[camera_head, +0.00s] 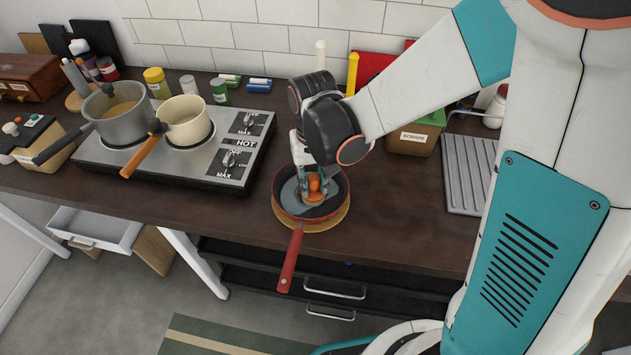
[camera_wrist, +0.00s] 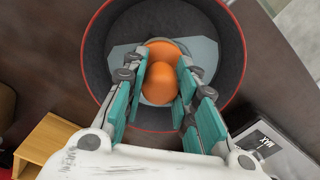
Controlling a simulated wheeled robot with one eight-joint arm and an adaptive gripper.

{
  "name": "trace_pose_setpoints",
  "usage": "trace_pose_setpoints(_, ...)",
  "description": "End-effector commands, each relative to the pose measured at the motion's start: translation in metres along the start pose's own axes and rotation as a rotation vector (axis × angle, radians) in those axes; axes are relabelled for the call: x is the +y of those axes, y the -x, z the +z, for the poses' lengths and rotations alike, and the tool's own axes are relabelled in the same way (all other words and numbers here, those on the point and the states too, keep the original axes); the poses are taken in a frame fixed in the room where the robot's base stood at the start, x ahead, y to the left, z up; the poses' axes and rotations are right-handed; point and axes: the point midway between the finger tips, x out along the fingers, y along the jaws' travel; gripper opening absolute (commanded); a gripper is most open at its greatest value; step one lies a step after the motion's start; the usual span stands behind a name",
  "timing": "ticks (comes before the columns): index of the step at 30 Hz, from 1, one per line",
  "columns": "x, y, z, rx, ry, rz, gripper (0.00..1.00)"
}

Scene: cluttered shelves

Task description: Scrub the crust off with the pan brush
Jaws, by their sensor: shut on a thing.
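A dark pan (camera_head: 330,207) with a red rim and red handle (camera_head: 291,262) sits on a round wooden board (camera_head: 320,226) on the counter. My gripper (camera_head: 312,190) points down into the pan, shut on an orange knobbed thing that appears to be the pan brush (camera_head: 315,186). In the wrist view the brush (camera_wrist: 158,84) shows between the teal fingers of my gripper (camera_wrist: 160,88). A grey-blue patch (camera_wrist: 205,50), perhaps the crust, lies on the pan floor (camera_wrist: 100,55) around the brush. The brush's underside is hidden, so I cannot tell whether it touches the patch.
A hob (camera_head: 190,165) labelled HOT stands left, with a grey pot (camera_head: 122,125) and a cream pot (camera_head: 188,132). A SCRAPS bin (camera_head: 420,138) and a ribbed drainer (camera_head: 470,172) are to the right. The counter between pan and drainer is clear.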

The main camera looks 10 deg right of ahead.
Motion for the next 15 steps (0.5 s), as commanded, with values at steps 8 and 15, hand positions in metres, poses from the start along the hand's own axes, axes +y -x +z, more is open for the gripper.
trace_pose_setpoints(8,-0.015,-0.003,-0.018,0.002,0.002,-0.002,0.00)
trace_pose_setpoints(15,-0.017,-0.001,-0.021,0.002,0.001,-0.002,0.00)
